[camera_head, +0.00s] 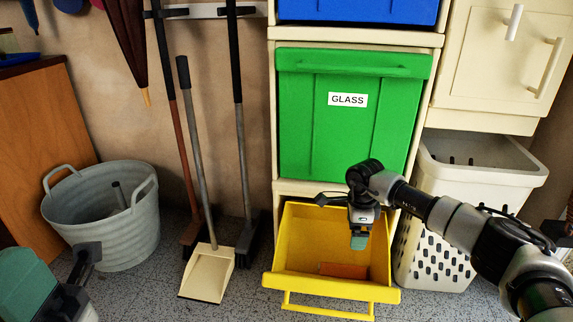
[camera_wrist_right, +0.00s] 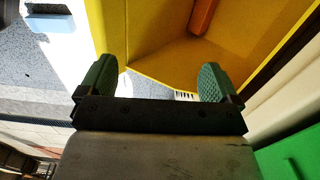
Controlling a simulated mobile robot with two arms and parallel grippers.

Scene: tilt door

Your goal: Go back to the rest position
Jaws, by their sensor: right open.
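My right gripper (camera_head: 359,238) is above the open yellow tilt door (camera_head: 290,282) in the head view. In the right wrist view my right gripper (camera_wrist_right: 157,85) shows its two green pads wide apart with nothing between them. The yellow door (camera_wrist_right: 140,35) lies beyond the pads. An orange flat piece (camera_head: 343,270) lies inside the yellow bin. Part of a green and black piece, likely my left gripper (camera_head: 55,280), shows at the lower left of the head view; its fingertips are not clear.
A green bin labelled GLASS (camera_head: 350,125) is above the yellow one. A white laundry basket (camera_head: 430,255) stands right of it, behind my right arm. A dustpan (camera_head: 208,272), broom (camera_head: 246,240) and grey bucket (camera_head: 110,225) stand at the left on the floor.

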